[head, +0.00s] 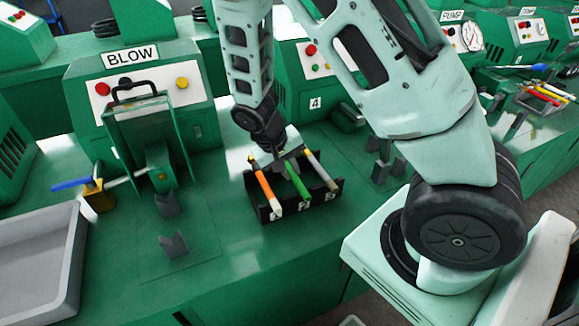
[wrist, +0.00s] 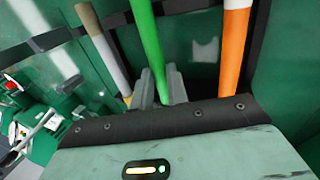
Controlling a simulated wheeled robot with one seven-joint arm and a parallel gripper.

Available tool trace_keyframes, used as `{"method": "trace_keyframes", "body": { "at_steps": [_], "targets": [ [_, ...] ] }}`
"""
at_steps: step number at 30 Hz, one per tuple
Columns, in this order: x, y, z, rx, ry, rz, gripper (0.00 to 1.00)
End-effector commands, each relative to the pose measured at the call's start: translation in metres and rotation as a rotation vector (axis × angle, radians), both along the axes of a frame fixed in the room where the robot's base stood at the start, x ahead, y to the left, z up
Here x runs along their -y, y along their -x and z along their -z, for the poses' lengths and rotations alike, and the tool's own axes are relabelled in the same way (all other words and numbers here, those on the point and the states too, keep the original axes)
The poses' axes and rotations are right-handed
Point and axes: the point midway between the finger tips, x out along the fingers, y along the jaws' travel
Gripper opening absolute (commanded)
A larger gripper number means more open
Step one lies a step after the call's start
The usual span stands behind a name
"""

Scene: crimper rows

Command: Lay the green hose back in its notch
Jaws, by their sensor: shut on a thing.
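The green hose (head: 298,184) is in the middle of a black notched rack (head: 335,193), between an orange hose (head: 265,188) on the left and a grey hose (head: 320,168) on the right. My gripper (head: 287,162) reaches down over the rack and is shut on the green hose near its far end. The wrist view shows the grey fingers (wrist: 158,90) closed around the green hose (wrist: 148,40). There the orange hose (wrist: 235,45) and the grey hose (wrist: 100,45) stand clear on either side. I cannot tell whether the green hose touches its notch.
A BLOW machine (head: 135,75) with an open guard stands at the left, with a blue-handled tool (head: 72,184) beside it. Grey V-shaped supports (head: 174,244) stand left of the rack. A grey tray (head: 72,265) sits at lower left. The green bench before the rack is clear.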

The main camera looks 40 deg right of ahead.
Motion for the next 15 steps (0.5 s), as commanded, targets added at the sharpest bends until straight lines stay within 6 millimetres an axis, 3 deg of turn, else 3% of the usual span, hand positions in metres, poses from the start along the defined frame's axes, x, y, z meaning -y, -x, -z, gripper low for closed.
{"method": "trace_keyframes", "body": {
  "at_steps": [9, 10, 12, 15],
  "targets": [
    [-0.0001, -0.0002, 0.0019, 0.001, 0.000, 0.000, 0.00],
    [-0.0001, -0.0002, 0.0019, 0.001, 0.000, 0.000, 0.24],
    [-0.0001, -0.0002, 0.0019, 0.001, 0.000, 0.000, 0.41],
    [-0.0001, -0.0002, 0.0019, 0.001, 0.000, 0.000, 0.41]
  ]
}}
